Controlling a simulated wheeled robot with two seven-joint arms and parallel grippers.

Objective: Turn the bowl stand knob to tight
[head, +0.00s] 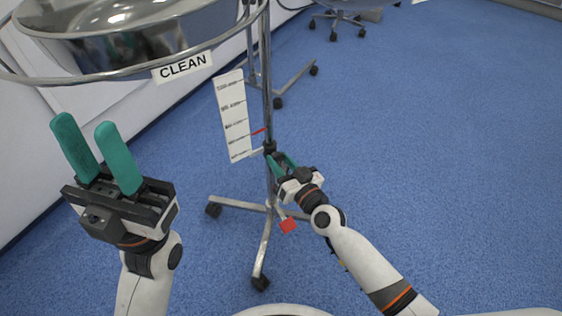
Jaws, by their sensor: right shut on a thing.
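The bowl stand has a steel pole (267,80) on a wheeled base, with a large metal bowl (140,45) in a ring marked CLEAN at the upper left. A black collar with the knob (269,147) sits on the pole, just right of a white scale card (233,115) with a red pointer. My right gripper (279,163) is at the collar with its green fingers closed on the knob, which they partly hide. My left gripper (90,142) is raised at the left below the bowl, its green fingers apart and empty.
A red tag (288,225) shows low by the stand's base, near my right gripper. A second wheeled base (290,85) stands behind the pole, and a chair base (338,20) is at the top. The blue floor to the right is clear. A white wall is at the left.

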